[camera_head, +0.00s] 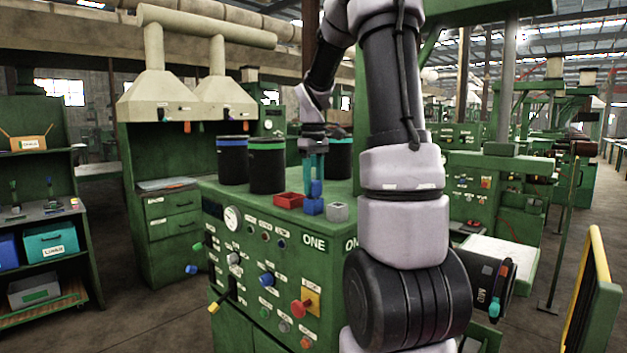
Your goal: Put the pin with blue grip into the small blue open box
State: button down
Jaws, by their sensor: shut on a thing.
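My gripper (315,178) points down over the green machine top, with its teal fingers shut on the pin with blue grip (316,188). Only the blue grip shows clearly; the rest of the pin is hidden or too small to see. The small blue open box (313,208) stands on the machine top directly below the grip in the picture. I cannot tell whether the pin's lower end is inside the box or above it.
A red open box (289,201) stands just left of the blue box, and a small grey box (338,212) just right. Black canisters with a blue band (233,165), a green band (267,170) and a teal band (340,158) stand behind.

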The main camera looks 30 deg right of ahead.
aim_at(313, 180)
jog(key=shift+f, duration=0.15)
jog(key=shift+c, duration=1.7)
grip_release()
notch_tip(313, 180, up, 11)
jog(key=s+a+f+m+t+y, duration=0.1)
jog(key=s+a+m+t, duration=0.2)
jog(key=s+a, duration=0.3)
jog(key=s+a+m+t+y, duration=0.1)
jog(key=s+a+m+t, duration=0.3)
jog(key=s, duration=0.9)
jog(key=a+m, duration=0.1)
jog(key=a, duration=0.2)
jog(key=shift+s+a+f, duration=0.2)
jog(key=shift+s+f, duration=0.1)
jog(key=shift+f, duration=0.05)
